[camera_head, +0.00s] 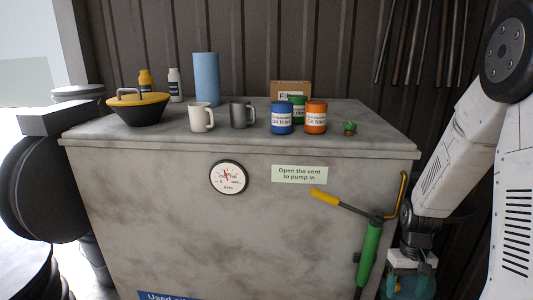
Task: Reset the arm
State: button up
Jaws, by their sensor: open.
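My white arm (455,150) comes down the right side of the picture, bent at a dark round joint. Its end, my gripper (411,272), points down at the lower right, beside the front right corner of the grey cabinet (150,195). The gripper is open; its fingertips are small and hard to make out near the bottom edge. A teal part shows around it, and I cannot tell whether anything lies between the fingers. A green hand pump (369,255) with a yellow-gripped lever (325,200) is on the cabinet front, just left of my gripper.
On the cabinet top stand a black-and-yellow lidded pan (138,109), white mug (201,118), dark mug (241,115), blue roll (206,80), two bottles, blue (281,118) and orange (316,114) oil filter cans and a green can. A yellow pipe (402,193) is near my wrist.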

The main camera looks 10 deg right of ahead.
jog(key=s+a+r+t, duration=0.1)
jog(key=s+a+r, duration=0.4)
jog(key=r, duration=0.4)
jog(key=s+a+r+n+t, duration=0.1)
jog(key=s+a+r, duration=0.5)
jog(key=r, duration=0.3)
jog(key=s+a+r+n+t, duration=0.1)
jog(key=s+a+r, duration=0.4)
jog(key=r, duration=0.4)
jog(key=shift+s+a+t+h, duration=0.25)
jog(key=shift+s+t+h, duration=0.05)
jog(key=shift+h, duration=0.1)
